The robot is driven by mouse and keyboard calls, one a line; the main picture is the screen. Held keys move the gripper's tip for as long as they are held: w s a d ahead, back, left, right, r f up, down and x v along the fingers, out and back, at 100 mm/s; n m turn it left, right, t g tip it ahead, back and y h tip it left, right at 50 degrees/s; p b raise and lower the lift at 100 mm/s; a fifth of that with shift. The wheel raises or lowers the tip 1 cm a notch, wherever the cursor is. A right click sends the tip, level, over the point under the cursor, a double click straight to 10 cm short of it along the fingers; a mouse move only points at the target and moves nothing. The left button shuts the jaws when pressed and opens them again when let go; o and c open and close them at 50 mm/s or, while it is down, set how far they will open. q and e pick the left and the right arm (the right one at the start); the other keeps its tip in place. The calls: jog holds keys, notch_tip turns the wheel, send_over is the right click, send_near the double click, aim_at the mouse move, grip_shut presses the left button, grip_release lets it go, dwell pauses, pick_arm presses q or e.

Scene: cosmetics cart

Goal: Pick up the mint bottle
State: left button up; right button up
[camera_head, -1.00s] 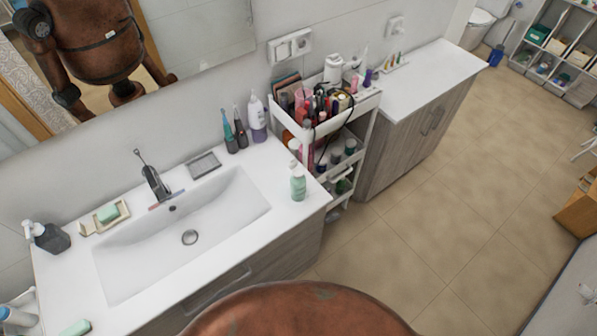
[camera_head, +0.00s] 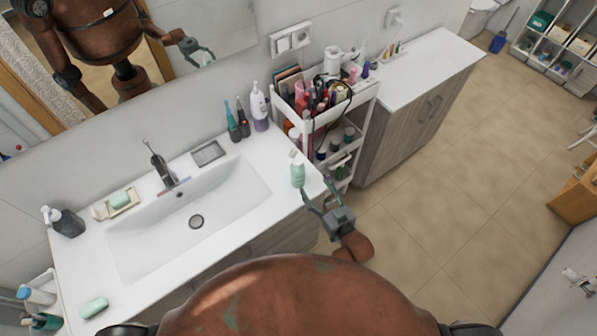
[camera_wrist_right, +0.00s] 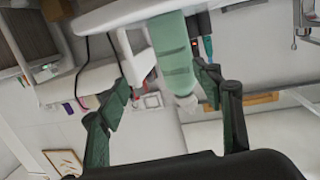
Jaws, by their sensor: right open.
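The mint bottle (camera_head: 298,174) stands upright near the right front corner of the white sink counter. It has a pale top. My right gripper (camera_head: 315,199) is open just in front of it and a little to the right, fingers pointing toward the bottle. In the right wrist view the bottle (camera_wrist_right: 174,55) appears upside down, beyond and partly between the open fingers (camera_wrist_right: 165,85), closer to the right-hand finger. It does not look gripped. My left gripper is not in view.
A crowded cosmetics cart (camera_head: 345,122) stands right behind the bottle. Toothbrushes and a white-purple bottle (camera_head: 259,107) stand at the wall. Open floor lies to the right.

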aim_at(302, 175)
jog(key=a, duration=0.1)
jog(key=w+a+r, duration=0.1)
jog(key=a+y, duration=0.1)
jog(key=shift+w+r+n+t, duration=0.15)
jog(key=shift+r+n+t, duration=0.15)
jog(key=shift+t, duration=0.1)
jog(key=shift+w+a+r, duration=0.1)
jog(key=shift+w+a, duration=0.1)
jog(key=shift+w, duration=0.1)
jog(key=shift+w+a, duration=0.15)
jog(key=shift+w, duration=0.2)
jog(key=p+x, duration=0.1)
jog(key=x, duration=0.4)
jog(key=shift+w+a, duration=0.2)
jog(key=shift+w, duration=0.05)
jog(key=shift+c, duration=0.3)
jog(key=c, duration=0.3)
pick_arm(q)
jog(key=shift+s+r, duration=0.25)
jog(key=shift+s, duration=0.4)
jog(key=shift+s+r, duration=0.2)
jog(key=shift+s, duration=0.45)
pick_arm(e)
jog(key=c, duration=0.9)
jog(key=shift+c, duration=0.2)
